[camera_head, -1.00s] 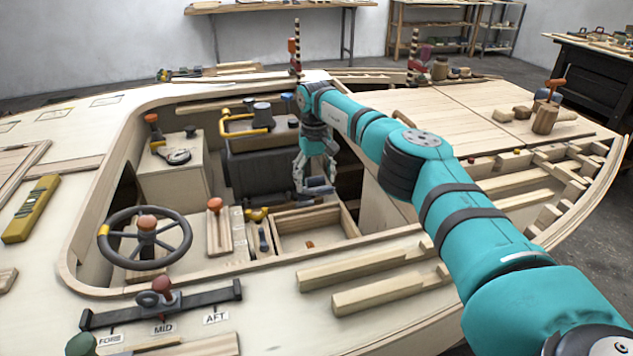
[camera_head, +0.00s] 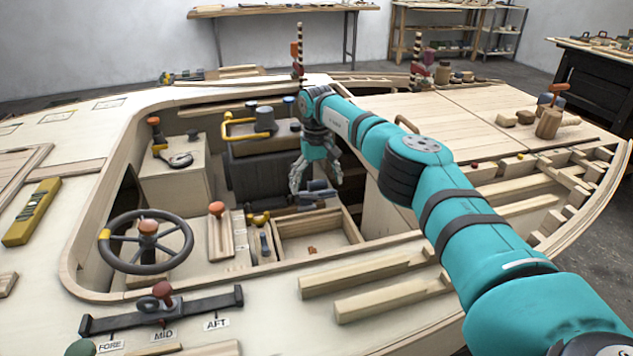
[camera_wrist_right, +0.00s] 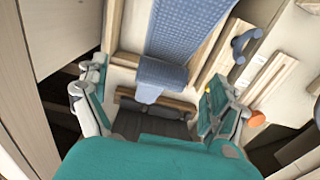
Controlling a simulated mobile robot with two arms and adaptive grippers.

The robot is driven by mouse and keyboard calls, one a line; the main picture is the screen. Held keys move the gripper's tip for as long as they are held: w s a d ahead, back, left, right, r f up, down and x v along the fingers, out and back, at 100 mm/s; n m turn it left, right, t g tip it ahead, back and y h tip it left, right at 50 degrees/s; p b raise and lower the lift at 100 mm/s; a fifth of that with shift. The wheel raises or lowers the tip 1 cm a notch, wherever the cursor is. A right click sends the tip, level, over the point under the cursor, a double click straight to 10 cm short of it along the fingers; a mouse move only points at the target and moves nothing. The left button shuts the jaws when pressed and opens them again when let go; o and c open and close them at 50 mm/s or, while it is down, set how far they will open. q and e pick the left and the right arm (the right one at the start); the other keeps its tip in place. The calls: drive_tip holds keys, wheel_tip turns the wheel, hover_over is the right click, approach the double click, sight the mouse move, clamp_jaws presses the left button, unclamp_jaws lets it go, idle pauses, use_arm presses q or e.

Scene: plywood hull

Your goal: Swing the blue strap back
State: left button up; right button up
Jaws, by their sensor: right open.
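The blue strap (camera_wrist_right: 188,28) is a woven band in the right wrist view, running down from the top edge. A blue woven piece (camera_wrist_right: 160,76), apparently its folded end, lies between the fingers of my right gripper (camera_wrist_right: 155,88). The gripper is open, with one finger to each side and no visible contact. In the head view my right gripper (camera_head: 315,180) hangs down in the cockpit, in front of the dark seat. A small blue-grey piece (camera_head: 318,187) shows by its fingers; I cannot tell whether it is the strap. My left gripper is out of view.
A steering wheel (camera_head: 147,241) and an orange-knobbed lever (camera_head: 217,225) stand left of the gripper. An open wooden box (camera_head: 310,232) lies below it. The dark seat (camera_head: 262,170) with a yellow handle (camera_head: 240,128) is close behind. Cockpit walls enclose the space.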

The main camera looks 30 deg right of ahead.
wheel_tip(320, 180, up, 12)
idle(0.4)
drive_tip(key=shift+c, duration=0.4)
